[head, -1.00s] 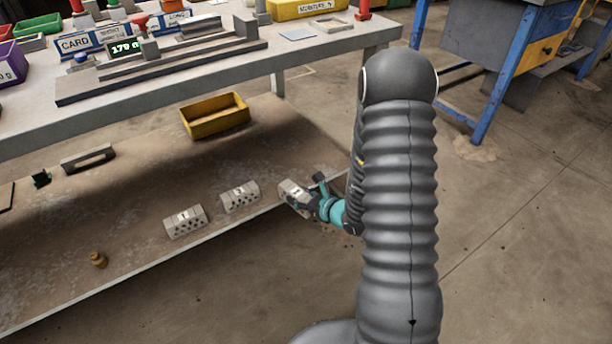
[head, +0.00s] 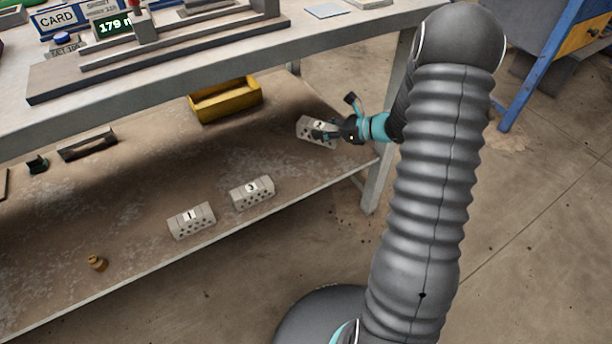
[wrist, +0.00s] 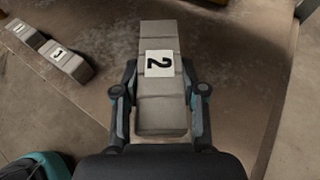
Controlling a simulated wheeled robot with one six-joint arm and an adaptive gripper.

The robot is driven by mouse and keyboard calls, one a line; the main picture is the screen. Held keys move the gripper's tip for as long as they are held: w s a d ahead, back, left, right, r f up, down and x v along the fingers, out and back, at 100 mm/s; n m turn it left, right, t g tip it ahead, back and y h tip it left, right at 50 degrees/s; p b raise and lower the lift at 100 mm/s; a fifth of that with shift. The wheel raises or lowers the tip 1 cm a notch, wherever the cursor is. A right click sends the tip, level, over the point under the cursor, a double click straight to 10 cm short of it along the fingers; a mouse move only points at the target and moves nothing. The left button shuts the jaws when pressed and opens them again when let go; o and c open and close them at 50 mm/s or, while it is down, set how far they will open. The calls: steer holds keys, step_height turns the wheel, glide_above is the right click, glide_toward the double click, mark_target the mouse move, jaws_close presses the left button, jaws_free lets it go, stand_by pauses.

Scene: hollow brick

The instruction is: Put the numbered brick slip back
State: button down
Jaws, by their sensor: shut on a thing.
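A grey hollow brick slip marked 2 (head: 308,129) is between the fingers of my gripper (head: 326,134), over the right end of the lower shelf. In the wrist view my gripper (wrist: 160,98) is shut on the sides of brick 2 (wrist: 158,35), its number tag facing the camera. I cannot tell whether its underside touches the shelf.
A yellow bin (head: 225,103) stands at the back of the lower shelf (head: 140,190). The worktop (head: 330,45) overhangs the shelf. A table leg (head: 381,178) is close to my gripper.

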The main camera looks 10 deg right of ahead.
steer(key=s+d+r+n+g+y, duration=0.1)
steer(key=d+n+g, duration=0.1)
steer(key=d, duration=0.4)
steer(key=shift+y, duration=0.4)
steer(key=s+a+f, duration=0.1)
steer(key=a+f, duration=0.1)
steer(key=a, duration=0.1)
steer(key=s+a+f, duration=0.1)
steer(key=a+f, duration=0.1)
steer(key=a, duration=0.2)
steer(key=s+a+f+b, duration=0.1)
steer(key=a+f, duration=0.1)
steer(key=a, duration=0.1)
steer(key=shift+a+f, duration=0.35)
steer(key=shift+f, duration=2)
steer(key=shift+f, duration=0.1)
steer(key=shift+f, duration=0.1)
steer(key=c, duration=0.7)
jaws_free()
steer(key=shift+o, duration=0.2)
